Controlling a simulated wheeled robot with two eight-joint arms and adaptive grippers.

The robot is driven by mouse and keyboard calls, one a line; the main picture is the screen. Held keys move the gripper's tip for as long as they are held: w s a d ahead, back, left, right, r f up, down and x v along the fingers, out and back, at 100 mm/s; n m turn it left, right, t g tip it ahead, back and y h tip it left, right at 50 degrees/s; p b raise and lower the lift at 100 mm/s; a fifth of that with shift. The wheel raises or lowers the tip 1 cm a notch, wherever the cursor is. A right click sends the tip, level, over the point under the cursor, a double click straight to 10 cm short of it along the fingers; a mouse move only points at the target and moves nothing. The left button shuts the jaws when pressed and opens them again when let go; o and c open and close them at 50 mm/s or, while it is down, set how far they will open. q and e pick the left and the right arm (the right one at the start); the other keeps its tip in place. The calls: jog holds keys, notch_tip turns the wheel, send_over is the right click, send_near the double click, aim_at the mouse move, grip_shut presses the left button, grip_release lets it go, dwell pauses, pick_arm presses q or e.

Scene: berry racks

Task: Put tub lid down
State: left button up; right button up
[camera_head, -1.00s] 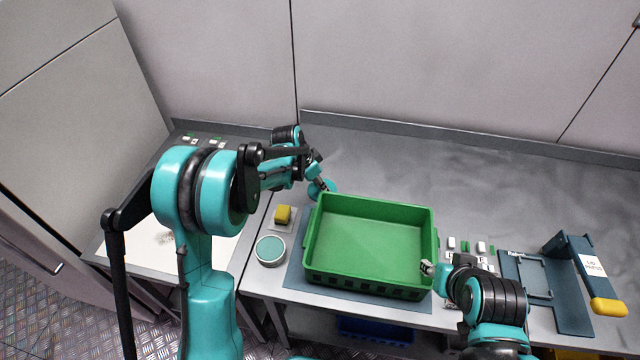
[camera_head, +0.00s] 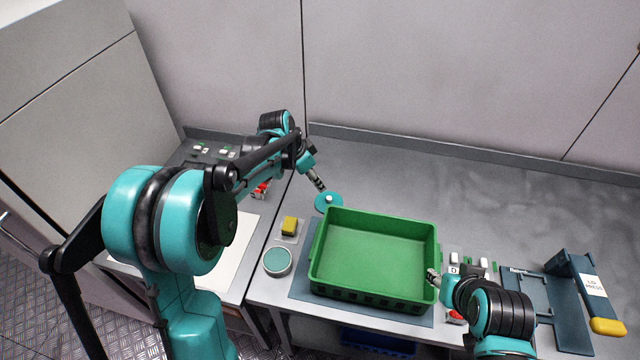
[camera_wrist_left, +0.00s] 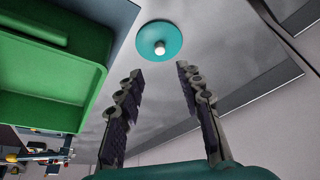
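The tub lid (camera_head: 328,203) is a flat teal disc with a pale knob. It lies on the grey worktop beside the back left corner of the green crate. It also shows in the left wrist view (camera_wrist_left: 160,38), knob toward the camera. My left gripper (camera_head: 318,184) is just behind and above the lid in the head view. In the left wrist view its fingers (camera_wrist_left: 158,70) are spread, with nothing between them, and the lid is apart beyond the tips. My right gripper (camera_head: 433,277) is at the crate's right wall; its finger gap is too small to judge.
The green crate (camera_head: 431,238) stands empty on a blue-grey mat (camera_head: 300,286). A round teal-topped container (camera_head: 278,262) and a yellow block (camera_head: 289,225) are left of it. A lid press (camera_head: 590,298) stands at the right. The worktop behind the crate is clear.

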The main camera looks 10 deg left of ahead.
pick_arm(q)
jog(key=s+r+n+t+y, duration=0.1)
jog(key=s+r+n, duration=0.1)
jog(key=s+r, duration=0.35)
jog(key=s+r+n+t+y, duration=0.1)
jog(key=s+r+n, duration=0.1)
jog(key=s, duration=0.6)
jog(key=s+a+f+n+t+y, duration=0.1)
jog(key=s+n, duration=0.4)
jog(key=s, duration=0.7)
jog(key=shift+s+f+t, duration=0.2)
jog(key=shift+t, duration=0.3)
jog(key=shift+a, duration=0.1)
notch_tip(320, 180, down, 5)
jog(key=b, duration=0.4)
jog(key=shift+r+b, duration=0.2)
jog(key=shift+b, duration=0.1)
